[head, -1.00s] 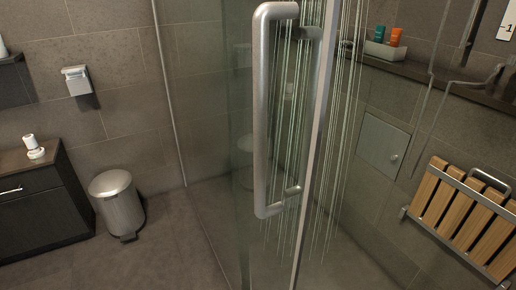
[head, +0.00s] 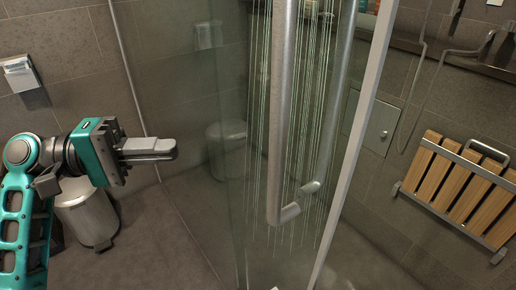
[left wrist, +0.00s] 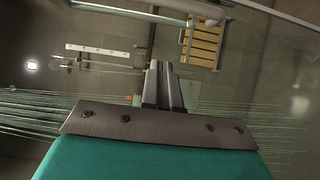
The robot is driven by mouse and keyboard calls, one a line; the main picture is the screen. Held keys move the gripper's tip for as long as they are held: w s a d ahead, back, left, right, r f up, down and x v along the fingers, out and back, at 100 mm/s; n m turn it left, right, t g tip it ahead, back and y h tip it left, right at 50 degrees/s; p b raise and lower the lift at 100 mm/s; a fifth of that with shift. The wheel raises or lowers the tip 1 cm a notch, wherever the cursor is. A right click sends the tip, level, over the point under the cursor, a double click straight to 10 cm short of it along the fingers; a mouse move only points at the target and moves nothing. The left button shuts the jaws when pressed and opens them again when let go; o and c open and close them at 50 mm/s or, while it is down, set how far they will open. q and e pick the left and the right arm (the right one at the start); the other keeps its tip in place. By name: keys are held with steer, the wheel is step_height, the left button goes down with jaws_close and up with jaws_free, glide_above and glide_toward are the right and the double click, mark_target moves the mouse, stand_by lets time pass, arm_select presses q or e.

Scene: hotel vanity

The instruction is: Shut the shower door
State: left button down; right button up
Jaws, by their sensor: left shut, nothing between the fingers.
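The shower door (head: 258,85) is a clear glass panel with vertical lines and a metal edge strip; it stands at an angle towards me, swung open. Its long metal bar handle (head: 281,120) runs up the middle of the head view, with its top cut off. My left gripper (head: 172,149) is shut and empty, to the left of the handle and apart from it, pointing right. The left wrist view shows its closed fingers (left wrist: 163,88) with nothing between them. My right gripper is not in view.
A wooden slatted shower seat (head: 460,185) is fixed to the right wall. A metal bin (head: 88,215) stands on the floor behind my left arm. A wall hatch (head: 375,128) is seen beyond the door edge. The floor between bin and door is clear.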

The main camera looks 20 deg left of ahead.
arm_select(q)
steer(key=d+r+g, duration=0.1)
steer(key=d, duration=1.2)
steer(key=shift+w+d+m+h, duration=0.15)
steer(key=shift+w+m+h, duration=0.15)
steer(key=shift+w+m, duration=0.1)
